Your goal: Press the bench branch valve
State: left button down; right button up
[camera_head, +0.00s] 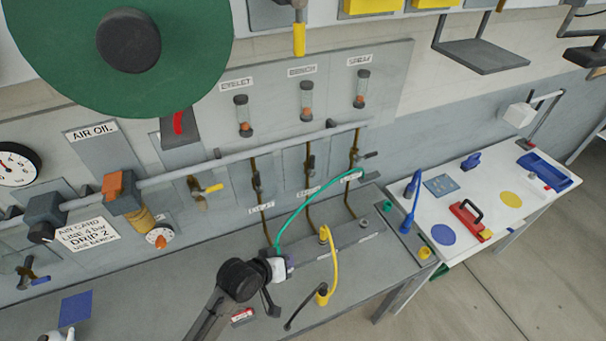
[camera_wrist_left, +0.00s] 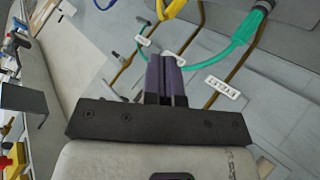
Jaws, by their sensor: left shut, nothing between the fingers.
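The bench branch is the middle of three brown drop pipes on the grey wall panel, under the BENCH label (camera_head: 302,71) and its sight glass (camera_head: 306,106). My right gripper is in neither view.
A green hose (camera_head: 311,202) arches from beside my left gripper up to the right; it also crosses the left wrist view (camera_wrist_left: 214,60). A yellow hose (camera_head: 334,262) stands just right of the gripper. A white table (camera_head: 470,190) with tools stands at right.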

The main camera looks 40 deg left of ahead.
pick_arm(q)
jog(key=w+a+r+n+t+b, duration=0.2)
jog(key=w+a+r+n+t, duration=0.15)
jog(key=w+a+n, duration=0.4)
jog(key=n+t+y+b, duration=0.2)
jog(key=n+t+y, duration=0.1)
jog(key=n+t, duration=0.15)
send_near(312, 166)
jog(key=s+a+r, duration=0.1)
jog(key=s+r, duration=0.1)
jog(key=s, duration=0.1)
jog(key=shift+w+a+f+n+g, duration=0.1)
jog(key=shift+a+f+n+g, duration=0.1)
jog(key=shift+n+g, duration=0.2)
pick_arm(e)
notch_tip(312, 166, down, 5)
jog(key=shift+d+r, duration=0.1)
pick_arm(q)
jog(key=w+a+p, duration=0.1)
jog(key=w, duration=0.9)
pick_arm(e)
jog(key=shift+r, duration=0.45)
pick_arm(q)
jog(key=shift+r, duration=0.1)
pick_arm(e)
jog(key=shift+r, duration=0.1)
